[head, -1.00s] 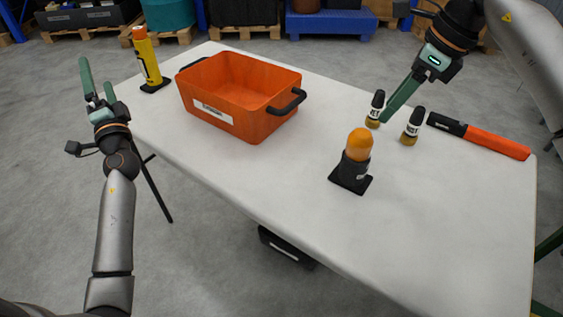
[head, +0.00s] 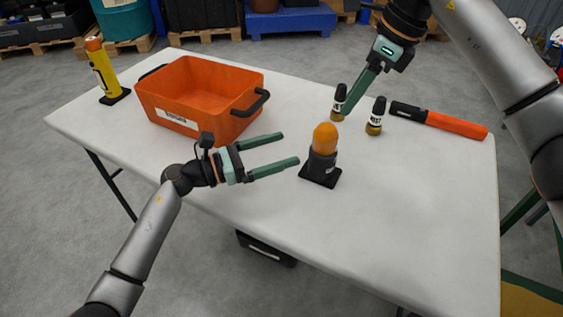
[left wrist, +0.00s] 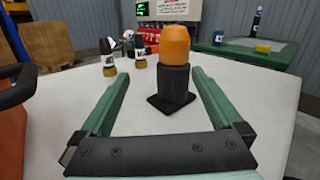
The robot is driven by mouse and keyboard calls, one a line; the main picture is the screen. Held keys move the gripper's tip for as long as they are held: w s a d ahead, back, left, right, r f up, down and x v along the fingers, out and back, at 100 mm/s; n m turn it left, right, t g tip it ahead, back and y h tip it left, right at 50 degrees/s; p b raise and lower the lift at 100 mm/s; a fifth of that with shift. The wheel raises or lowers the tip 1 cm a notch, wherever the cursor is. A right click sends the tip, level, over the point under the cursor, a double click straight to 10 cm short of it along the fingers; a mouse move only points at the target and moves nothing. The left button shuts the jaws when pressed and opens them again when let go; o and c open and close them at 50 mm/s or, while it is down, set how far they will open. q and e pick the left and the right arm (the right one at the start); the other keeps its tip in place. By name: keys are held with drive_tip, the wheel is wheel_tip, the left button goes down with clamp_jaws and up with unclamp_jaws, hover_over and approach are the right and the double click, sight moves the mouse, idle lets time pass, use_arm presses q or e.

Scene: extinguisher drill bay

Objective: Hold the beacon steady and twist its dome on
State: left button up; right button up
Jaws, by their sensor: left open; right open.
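The beacon (head: 322,164) stands upright on a square black base on the white table, with its orange dome (head: 325,136) sitting on top of the dark body. In the left wrist view the beacon (left wrist: 174,82) and dome (left wrist: 174,45) are straight ahead, beyond the fingertips. My left gripper (head: 290,149) is open and empty, pointing at the beacon from the left, a short gap away. My right gripper (head: 350,103) is open, fingers pointing down behind and right of the beacon, near the small bottles. Whether the dome is threaded on cannot be seen.
Two small dark-topped bottles (head: 376,117) (head: 338,103) stand behind the beacon. An orange and black baton-like tool (head: 455,126) lies at the right. An orange bin (head: 180,115) and a yellow torch (head: 103,68) are at the left. The front right tabletop is clear.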

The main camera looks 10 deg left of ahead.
sight(335, 151)
use_arm(q)
drive_tip(key=shift+s+d+f+m+g, duration=0.3)
drive_tip(key=shift+f+m+g, duration=0.05)
drive_tip(key=shift+f, duration=0.2)
drive_tip(key=shift+s+d+f+m+g, duration=0.25)
drive_tip(key=shift+s+f+m+g, duration=0.1)
drive_tip(key=shift+f, duration=0.2)
drive_tip(key=shift+w+d, duration=0.1)
drive_tip(key=shift+d, duration=0.2)
drive_tip(key=x, duration=1.1)
drive_tip(key=shift+w+d, duration=0.2)
drive_tip(key=shift+d, duration=0.15)
drive_tip(key=shift+c, duration=0.4)
